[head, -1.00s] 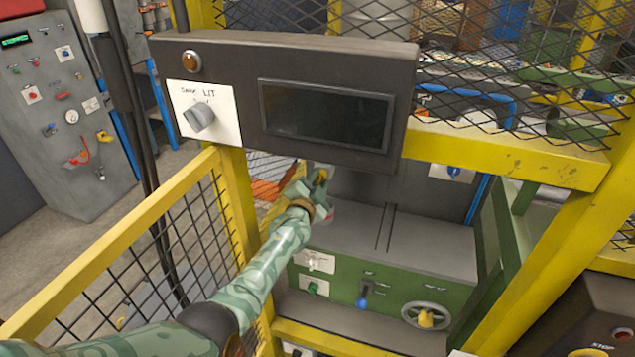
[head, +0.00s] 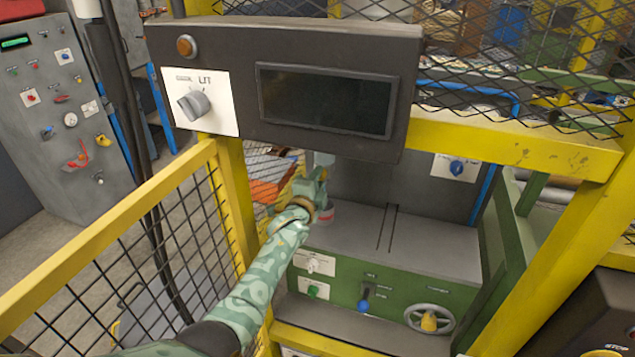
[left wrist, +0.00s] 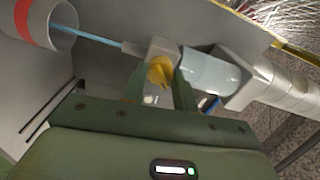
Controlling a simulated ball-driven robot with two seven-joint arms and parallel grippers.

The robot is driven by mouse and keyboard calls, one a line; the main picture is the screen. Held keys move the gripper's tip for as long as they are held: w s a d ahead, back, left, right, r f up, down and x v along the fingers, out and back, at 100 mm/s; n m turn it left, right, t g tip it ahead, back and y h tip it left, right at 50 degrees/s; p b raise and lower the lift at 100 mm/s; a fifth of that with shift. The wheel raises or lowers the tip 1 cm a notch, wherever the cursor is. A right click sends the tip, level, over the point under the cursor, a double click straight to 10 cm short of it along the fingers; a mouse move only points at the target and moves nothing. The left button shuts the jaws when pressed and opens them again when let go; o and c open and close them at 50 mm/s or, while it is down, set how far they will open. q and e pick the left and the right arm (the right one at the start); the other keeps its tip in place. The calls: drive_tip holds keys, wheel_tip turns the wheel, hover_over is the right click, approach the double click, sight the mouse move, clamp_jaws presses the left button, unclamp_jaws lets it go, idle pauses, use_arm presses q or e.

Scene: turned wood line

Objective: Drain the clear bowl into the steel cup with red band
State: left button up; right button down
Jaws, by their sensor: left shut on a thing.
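The cup's level inside cannot be seen. In the head view the cup (head: 327,210) stands on the machine top, partly hidden by my gripper. My right gripper is not in view.
A dark panel box (head: 330,100) with a screen and knob hangs above the work spot. A yellow mesh fence (head: 130,235) stands at the left, and a yellow post (head: 560,240) at the right. The grey machine top (head: 430,240) is clear right of the cup.

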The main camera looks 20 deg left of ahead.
use_arm(q)
drive_tip(key=shift+f, duration=0.1)
idle(0.3)
drive_tip(key=o, duration=1)
drive_tip(key=shift+c, duration=0.2)
drive_tip(key=shift+s, duration=0.1)
drive_tip(key=s+p, duration=0.1)
drive_tip(key=s, duration=0.6)
drive_tip(key=shift+s+p, duration=0.15)
drive_tip(key=shift+p, duration=0.15)
drive_tip(key=shift+a, duration=0.1)
